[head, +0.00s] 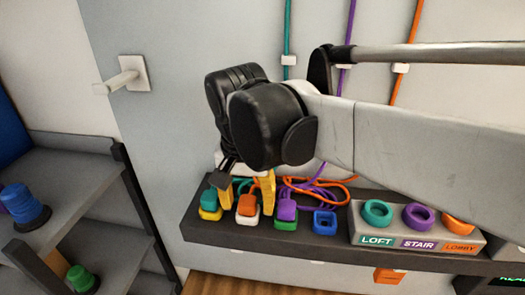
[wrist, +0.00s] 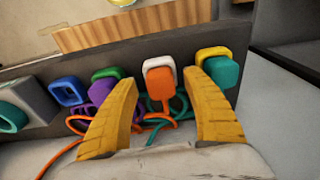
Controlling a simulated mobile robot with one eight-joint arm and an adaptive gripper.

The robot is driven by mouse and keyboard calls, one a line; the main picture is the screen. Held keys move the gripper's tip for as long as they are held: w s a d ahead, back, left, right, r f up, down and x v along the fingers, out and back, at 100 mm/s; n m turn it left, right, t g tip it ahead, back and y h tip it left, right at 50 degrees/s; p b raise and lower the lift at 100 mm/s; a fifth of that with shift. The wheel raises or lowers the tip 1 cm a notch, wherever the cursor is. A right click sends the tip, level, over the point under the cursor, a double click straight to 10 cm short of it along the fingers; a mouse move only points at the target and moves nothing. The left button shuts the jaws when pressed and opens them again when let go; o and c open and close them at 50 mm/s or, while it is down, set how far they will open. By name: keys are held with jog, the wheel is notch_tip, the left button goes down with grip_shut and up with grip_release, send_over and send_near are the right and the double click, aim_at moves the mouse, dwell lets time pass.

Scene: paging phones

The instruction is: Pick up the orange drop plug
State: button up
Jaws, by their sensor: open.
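The orange drop plug (head: 247,204) sits on a white socket (head: 248,219) on the dark shelf, between the teal and purple plugs. In the wrist view the orange plug (wrist: 161,82) lies between my fingertips, with the white socket (wrist: 147,64) behind it. My gripper (head: 247,189) is open. One yellow finger is on each side of the orange plug, with visible gaps in the wrist view (wrist: 165,88). Its black body hides part of the wall and cords behind.
A teal plug (head: 209,199) on a yellow socket and a purple plug (head: 286,210) on a green socket stand close by. A blue socket (head: 325,222) looks empty. A labelled block (head: 400,241) with coloured rings is at right. Loose cords (head: 318,188) lie behind.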

aim_at(250, 199)
jog(key=shift+w+a+f, duration=0.1)
jog(key=shift+w+f, duration=0.05)
jog(key=shift+f, duration=0.2)
jog(key=shift+r, duration=0.1)
grip_shut()
jog(key=shift+r, duration=0.1)
jog(key=shift+r+b, duration=0.3)
jog(key=shift+r, duration=0.35)
jog(key=r, duration=0.1)
jog(key=r+b, duration=0.1)
jog(key=shift+d+r, duration=0.3)
jog(key=shift+r, duration=0.05)
jog(key=d+r+b, duration=0.2)
jog(key=d+r, duration=0.4)
jog(key=d, duration=0.5)
jog(key=shift+r, duration=0.4)
